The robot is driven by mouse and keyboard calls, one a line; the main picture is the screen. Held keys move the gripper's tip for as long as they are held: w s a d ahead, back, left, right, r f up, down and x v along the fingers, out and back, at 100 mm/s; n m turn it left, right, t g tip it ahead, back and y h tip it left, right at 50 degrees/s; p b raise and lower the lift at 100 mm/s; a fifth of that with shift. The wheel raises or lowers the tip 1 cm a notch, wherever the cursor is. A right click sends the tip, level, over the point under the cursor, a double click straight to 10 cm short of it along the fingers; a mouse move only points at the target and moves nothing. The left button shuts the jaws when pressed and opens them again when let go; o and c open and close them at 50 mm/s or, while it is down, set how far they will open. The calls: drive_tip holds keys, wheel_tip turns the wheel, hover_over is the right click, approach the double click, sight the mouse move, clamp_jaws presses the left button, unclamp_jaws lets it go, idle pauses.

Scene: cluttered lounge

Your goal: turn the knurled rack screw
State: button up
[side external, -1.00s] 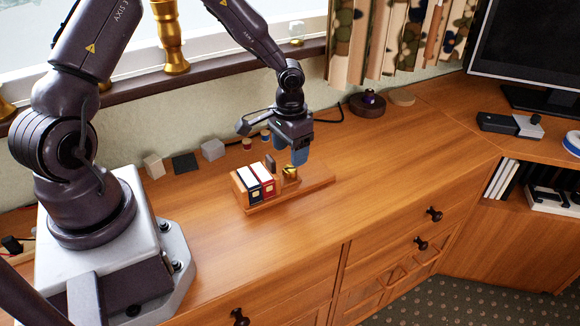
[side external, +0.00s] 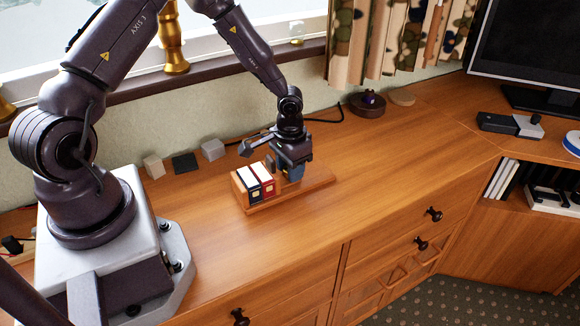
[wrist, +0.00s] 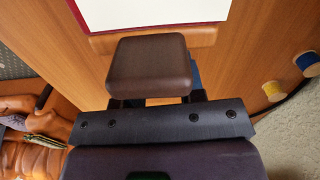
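The wooden rack (side external: 320,178) lies on the cabinet top, with a black book (side external: 250,184) and a red book (side external: 264,178) upright at its left end. A dark brown block (side external: 270,162) stands behind the books; what looks like the same block (wrist: 150,68) fills the middle of the wrist view. My gripper (side external: 292,174) points down low over the rack, just right of the red book. Its blue fingertips are at the place of the brass screw, which is hidden now. Whether the fingers touch or grip it cannot be seen.
Small blocks, one beige (side external: 153,166), one dark (side external: 185,162) and one grey (side external: 212,149), stand along the wall on the left. A spool with a blue band (wrist: 306,62) shows in the wrist view. The cabinet top right of the rack is clear.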

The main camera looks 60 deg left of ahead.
drive_tip(key=shift+m, duration=2.9)
drive_tip(key=o, duration=0.9)
drive_tip(key=shift+o, duration=0.2)
wheel_tip(320, 180, up, 13)
